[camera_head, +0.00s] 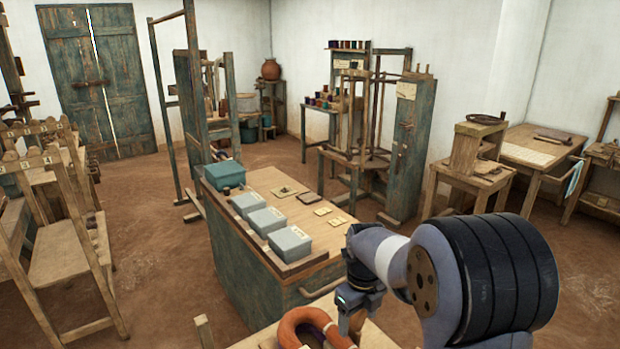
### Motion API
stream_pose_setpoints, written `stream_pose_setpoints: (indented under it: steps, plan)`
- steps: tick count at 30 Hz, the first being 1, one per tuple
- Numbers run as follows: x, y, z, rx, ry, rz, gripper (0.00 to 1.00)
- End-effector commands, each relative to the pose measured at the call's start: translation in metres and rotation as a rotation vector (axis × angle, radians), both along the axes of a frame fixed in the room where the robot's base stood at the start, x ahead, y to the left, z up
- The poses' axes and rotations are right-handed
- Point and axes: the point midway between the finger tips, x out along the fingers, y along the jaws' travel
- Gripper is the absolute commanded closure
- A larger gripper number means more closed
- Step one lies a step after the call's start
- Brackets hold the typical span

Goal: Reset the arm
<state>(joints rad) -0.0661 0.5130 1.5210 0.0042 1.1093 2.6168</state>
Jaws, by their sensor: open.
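My arm reaches in from the lower right of the head view and bends down at its wrist. My gripper (352,325) points down near the bottom edge, above a wooden surface (384,338) in the foreground. It is open, though its fingertips are small and partly hidden. An orange ring-shaped thing (296,323) lies on that surface just left of the gripper. I see nothing held in the gripper.
A wooden counter (262,291) stands ahead, with several lidded grey-blue boxes (290,243) and a teal box (224,175). Loom frames stand behind and at left (62,262). A worktable (530,150) is at right. Bare earthen floor (160,290) lies left of the counter.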

Motion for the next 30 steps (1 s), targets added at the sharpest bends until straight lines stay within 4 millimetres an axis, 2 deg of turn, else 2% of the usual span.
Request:
stream_pose_setpoints:
  steps: [5,21,24,30]
  plan:
    - [-0.001,0.0,-0.014,-0.001,0.004,0.0,0.32]
    - [-0.002,0.0,-0.11,0.0,0.005,0.0,0.32]
    - [0.0,0.0,-0.095,0.001,-0.001,0.0,0.32]
    - [0.0,0.0,-0.089,0.0,0.0,0.0,0.32]
